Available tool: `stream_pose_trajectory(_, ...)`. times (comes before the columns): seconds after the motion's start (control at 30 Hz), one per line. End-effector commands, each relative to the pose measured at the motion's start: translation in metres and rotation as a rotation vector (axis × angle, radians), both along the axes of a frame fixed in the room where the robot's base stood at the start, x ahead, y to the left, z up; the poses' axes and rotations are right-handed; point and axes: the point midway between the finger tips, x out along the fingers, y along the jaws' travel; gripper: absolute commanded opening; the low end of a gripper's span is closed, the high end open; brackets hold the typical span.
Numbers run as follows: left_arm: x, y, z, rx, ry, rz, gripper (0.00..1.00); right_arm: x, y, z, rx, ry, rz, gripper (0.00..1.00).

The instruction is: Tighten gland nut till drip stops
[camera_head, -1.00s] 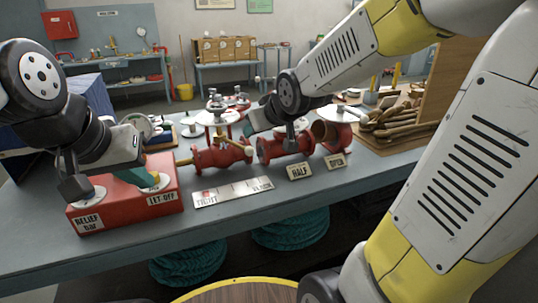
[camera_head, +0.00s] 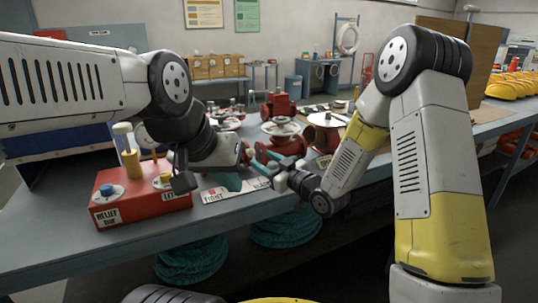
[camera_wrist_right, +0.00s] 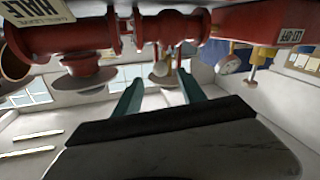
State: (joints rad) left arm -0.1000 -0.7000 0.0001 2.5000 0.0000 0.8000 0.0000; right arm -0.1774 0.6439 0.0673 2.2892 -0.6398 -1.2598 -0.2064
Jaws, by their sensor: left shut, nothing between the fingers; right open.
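Red valves stand in a row on the grey bench (camera_head: 60,240); one red valve body (camera_head: 268,154) shows behind my right gripper. In the right wrist view, upside down, a red valve (camera_wrist_right: 172,27) lies beyond the fingertips, with a small pale round part (camera_wrist_right: 160,70) between them. I cannot make out the gland nut or any drip. My right gripper (camera_head: 257,166) has its teal fingers apart and empty; they show in the wrist view too (camera_wrist_right: 159,80).
My two grippers are close together. Teal coils (camera_head: 285,230) lie below the bench.

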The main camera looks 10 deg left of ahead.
Motion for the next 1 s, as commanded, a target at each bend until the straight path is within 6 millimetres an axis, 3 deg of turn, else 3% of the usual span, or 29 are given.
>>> stream_pose_trajectory(0.4, 0.0, 0.0, 0.0, 0.0, 0.0, 0.0, 0.0, 0.04, 0.047, 0.0, -0.001, 0.0, 0.0, 0.48)
stream_pose_trajectory(0.8, 0.0, 0.0, 0.0, 0.0, 0.0, 0.0, 0.0, 0.047, 0.054, 0.0, -0.002, 0.002, -0.002, 0.48)
stream_pose_trajectory(1.0, 0.0, 0.0, 0.0, 0.0, 0.0, 0.0, 0.0, 0.047, 0.054, 0.0, -0.002, 0.002, -0.002, 0.11)
